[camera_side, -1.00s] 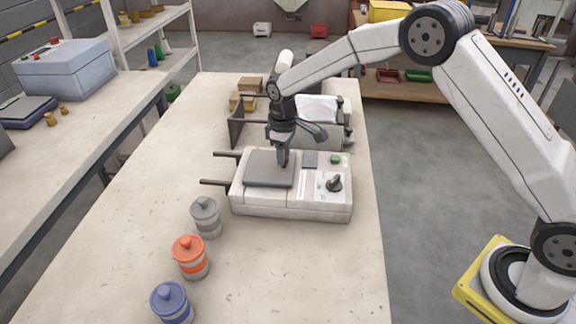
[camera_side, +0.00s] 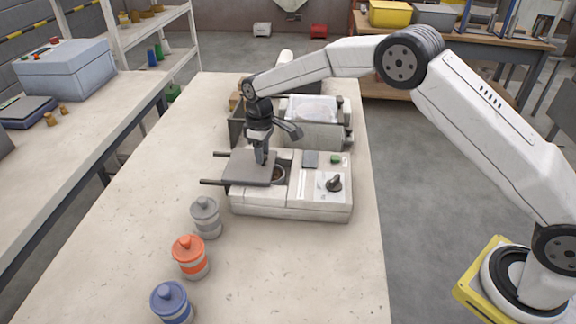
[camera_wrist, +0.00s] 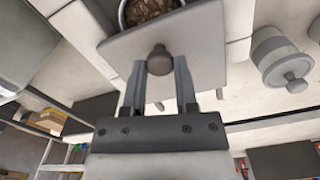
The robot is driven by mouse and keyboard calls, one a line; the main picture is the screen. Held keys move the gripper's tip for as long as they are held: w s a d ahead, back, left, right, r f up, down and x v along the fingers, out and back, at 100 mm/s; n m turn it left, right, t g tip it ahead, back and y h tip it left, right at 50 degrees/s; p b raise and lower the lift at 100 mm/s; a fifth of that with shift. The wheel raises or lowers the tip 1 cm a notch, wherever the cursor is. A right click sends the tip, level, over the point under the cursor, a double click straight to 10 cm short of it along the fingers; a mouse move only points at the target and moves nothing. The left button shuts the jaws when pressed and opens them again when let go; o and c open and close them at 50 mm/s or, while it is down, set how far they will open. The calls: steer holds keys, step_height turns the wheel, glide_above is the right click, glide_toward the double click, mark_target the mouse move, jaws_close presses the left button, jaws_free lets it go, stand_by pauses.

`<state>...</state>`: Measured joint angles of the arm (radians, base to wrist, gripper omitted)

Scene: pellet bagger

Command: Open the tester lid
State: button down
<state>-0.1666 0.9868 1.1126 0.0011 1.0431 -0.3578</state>
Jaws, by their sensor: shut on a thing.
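The tester (camera_side: 310,200) is a white box with a dark knob (camera_side: 334,183) and a green button on its right side. Its grey sliding lid (camera_side: 248,172) sits to the left on two dark rails (camera_side: 214,182), partly off the box. A round opening (camera_side: 279,174) shows just right of the lid. In the wrist view the opening holds brown pellets (camera_wrist: 148,8). My gripper (camera_side: 262,160) is above the lid, its fingers around the lid's round knob (camera_wrist: 160,60). The fingers (camera_wrist: 160,78) are shut on that knob.
Grey (camera_side: 206,217), orange (camera_side: 190,257) and blue (camera_side: 171,302) lidded jars stand in front of the tester at left. A machine with a clear bag (camera_side: 312,108) stands behind it. The table's left part is clear.

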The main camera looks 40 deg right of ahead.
mark_target(240, 163)
steer(key=shift+w+a+r, duration=0.1)
steer(key=shift+w+a, duration=2.05)
steer(key=shift+w, duration=0.15)
steer(key=shift+c, duration=1.9)
jaws_free()
steer(key=shift+s, duration=0.1)
step_height(240, 163, up, 8)
